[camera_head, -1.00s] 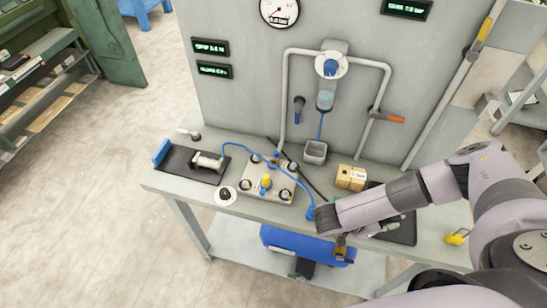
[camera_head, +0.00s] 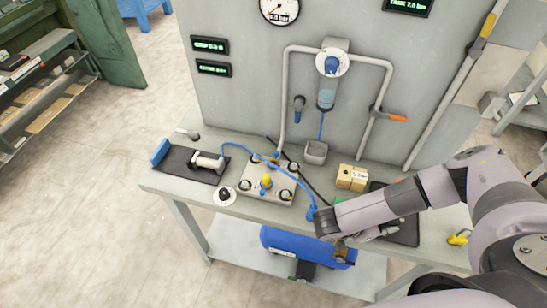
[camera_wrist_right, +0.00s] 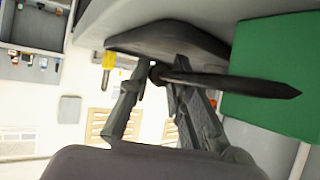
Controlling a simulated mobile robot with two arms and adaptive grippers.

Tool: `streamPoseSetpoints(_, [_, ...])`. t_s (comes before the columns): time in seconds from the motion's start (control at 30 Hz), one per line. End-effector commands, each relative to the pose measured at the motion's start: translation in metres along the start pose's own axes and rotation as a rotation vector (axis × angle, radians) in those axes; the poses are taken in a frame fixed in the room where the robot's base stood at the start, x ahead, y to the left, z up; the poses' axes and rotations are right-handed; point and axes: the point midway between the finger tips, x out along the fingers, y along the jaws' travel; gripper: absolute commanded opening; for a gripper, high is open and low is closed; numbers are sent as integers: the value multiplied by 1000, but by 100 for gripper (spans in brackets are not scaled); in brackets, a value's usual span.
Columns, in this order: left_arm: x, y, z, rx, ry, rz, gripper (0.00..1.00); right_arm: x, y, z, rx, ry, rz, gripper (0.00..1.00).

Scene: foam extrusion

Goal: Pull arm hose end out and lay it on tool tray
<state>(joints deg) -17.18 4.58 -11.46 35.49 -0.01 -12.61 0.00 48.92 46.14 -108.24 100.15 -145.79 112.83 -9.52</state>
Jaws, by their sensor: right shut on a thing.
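A blue hose (camera_head: 288,172) arcs from beside a pale cylinder (camera_head: 207,161) on the left dark mat (camera_head: 180,158), over the valve block (camera_head: 265,184), to a thick blue end (camera_head: 312,213) beside my right wrist. My right gripper (camera_head: 342,246) is low at the bench's front edge, partly hidden by its own arm. In the right wrist view its fingers (camera_wrist_right: 158,82) are closed on a dark pointed rod (camera_wrist_right: 230,83); I cannot tell whether it belongs to the hose. A dark tray (camera_head: 407,232) lies under my right forearm, mostly covered. My left gripper is out of view.
A yellow item (camera_head: 459,238) lies at the right front. A blue tank (camera_head: 290,243) sits below the bench.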

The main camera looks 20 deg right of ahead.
Motion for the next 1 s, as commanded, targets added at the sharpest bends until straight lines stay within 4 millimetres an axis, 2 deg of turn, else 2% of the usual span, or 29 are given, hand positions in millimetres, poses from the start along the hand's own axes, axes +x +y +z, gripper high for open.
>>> streamPoseSetpoints(0.17, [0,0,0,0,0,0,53,0,0,0,0,0,0,0])
streamPoseSetpoints(0.2, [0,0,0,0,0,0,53,0,0,0,0,0,0,22])
streamPoseSetpoints(0.5, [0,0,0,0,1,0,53,0,0,0,0,0,0,42])
streamPoseSetpoints(0.83, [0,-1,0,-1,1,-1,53,-2,0,0,0,-1,0,42])
streamPoseSetpoints(1.0, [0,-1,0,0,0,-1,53,-19,-2,1,0,-4,-3,42])
